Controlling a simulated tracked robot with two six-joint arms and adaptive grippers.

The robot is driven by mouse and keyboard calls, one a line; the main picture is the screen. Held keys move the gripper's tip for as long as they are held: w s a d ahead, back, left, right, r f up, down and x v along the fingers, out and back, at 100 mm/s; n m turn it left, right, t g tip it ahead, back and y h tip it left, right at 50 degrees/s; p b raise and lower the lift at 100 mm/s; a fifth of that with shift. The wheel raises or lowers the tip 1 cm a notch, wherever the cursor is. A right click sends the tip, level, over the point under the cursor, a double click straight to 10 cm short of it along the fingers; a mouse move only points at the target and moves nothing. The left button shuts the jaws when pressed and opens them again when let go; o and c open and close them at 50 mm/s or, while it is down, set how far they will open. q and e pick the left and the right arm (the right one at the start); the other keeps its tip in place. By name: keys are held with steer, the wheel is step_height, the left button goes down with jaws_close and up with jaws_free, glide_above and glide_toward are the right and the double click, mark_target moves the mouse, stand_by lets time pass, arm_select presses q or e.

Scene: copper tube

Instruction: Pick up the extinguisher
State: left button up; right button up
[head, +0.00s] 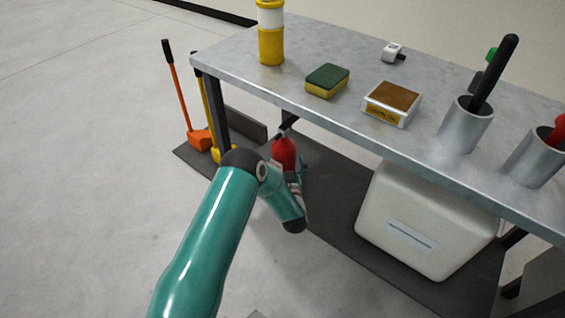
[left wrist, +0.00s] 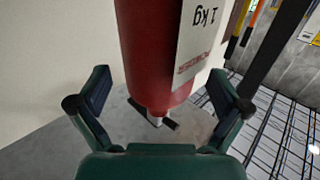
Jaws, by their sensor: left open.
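The red extinguisher (head: 284,152) stands under the metal table, near its left leg. Its lower part is hidden behind my left arm and gripper in the head view. My left gripper (head: 294,180) is at the extinguisher, largely hidden by its own wrist. In the left wrist view, the extinguisher (left wrist: 150,45) shows upside down, with a white label and a dark handle end. My left gripper (left wrist: 160,88) is open, with one finger on each side of the extinguisher and visible gaps on both sides. My right gripper is not in view.
The table (head: 330,122) overhangs the extinguisher. A white bin (head: 425,215) stands under it to the right. An orange-ended tool (head: 199,140) and a yellow one (head: 217,153) stand at the left leg. A dark mat (head: 335,195) covers the floor there; the floor to the left is clear.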

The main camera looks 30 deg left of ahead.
arm_select(q)
steer(key=shift+b+x, duration=0.3)
steer(key=shift+x, duration=1.1)
steer(key=c, duration=1.4)
steer(key=shift+r, duration=0.25)
steer(key=shift+c, duration=1.2)
steer(key=shift+r, duration=0.1)
